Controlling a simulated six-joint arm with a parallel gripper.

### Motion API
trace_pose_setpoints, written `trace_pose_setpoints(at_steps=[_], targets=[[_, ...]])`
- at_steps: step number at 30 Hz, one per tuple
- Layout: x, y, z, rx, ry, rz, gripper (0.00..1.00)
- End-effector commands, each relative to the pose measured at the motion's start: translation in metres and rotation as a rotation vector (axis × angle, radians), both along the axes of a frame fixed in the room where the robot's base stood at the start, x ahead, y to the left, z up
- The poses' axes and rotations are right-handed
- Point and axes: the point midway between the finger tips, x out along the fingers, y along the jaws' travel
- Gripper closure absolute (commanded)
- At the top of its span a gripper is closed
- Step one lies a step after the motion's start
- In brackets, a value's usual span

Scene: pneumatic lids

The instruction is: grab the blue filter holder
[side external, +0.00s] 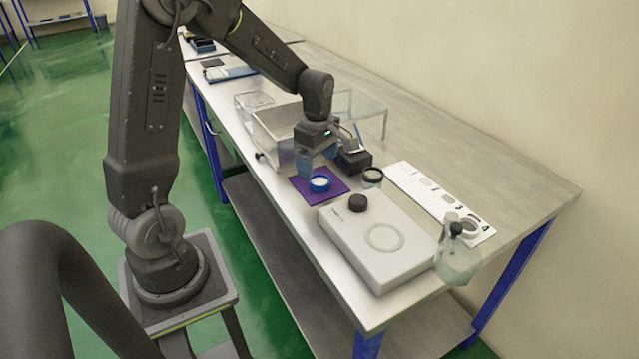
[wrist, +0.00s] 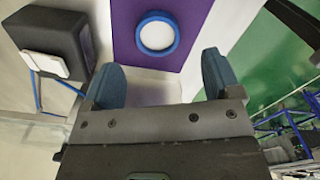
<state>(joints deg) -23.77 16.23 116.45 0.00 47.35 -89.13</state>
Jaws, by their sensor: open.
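The blue filter holder (side external: 319,183) is a blue ring around a white disc, lying flat on a purple mat (side external: 303,195) on the bench. In the wrist view the blue filter holder (wrist: 156,20) shows at the top middle, on the purple mat (wrist: 191,12). My gripper (side external: 318,166) is above the mat, near the holder's far side in the side view. In the wrist view my gripper (wrist: 160,75) has its two blue fingers wide apart with nothing between them. The holder lies ahead of the fingertips and is not touched, with its whole ring in view.
A black box (side external: 354,160) stands beside the mat, with a small dark-rimmed jar (side external: 372,177) near it. A white device (side external: 375,244) with a black knob (side external: 357,203) fills the front. A white slotted plate (side external: 440,200), a glass flask (side external: 458,262) and a metal container (side external: 275,130) stand around.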

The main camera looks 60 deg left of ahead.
Motion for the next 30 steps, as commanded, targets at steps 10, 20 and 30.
trace_pose_setpoints(at_steps=[10, 20, 30], targets=[[0.003, -0.004, -0.045, -0.002, 0.004, -0.001, 0.16], [0.004, -0.003, -0.051, 0.0, -0.001, -0.001, 0.17], [0.004, -0.003, -0.051, 0.0, -0.001, -0.001, 0.5]])
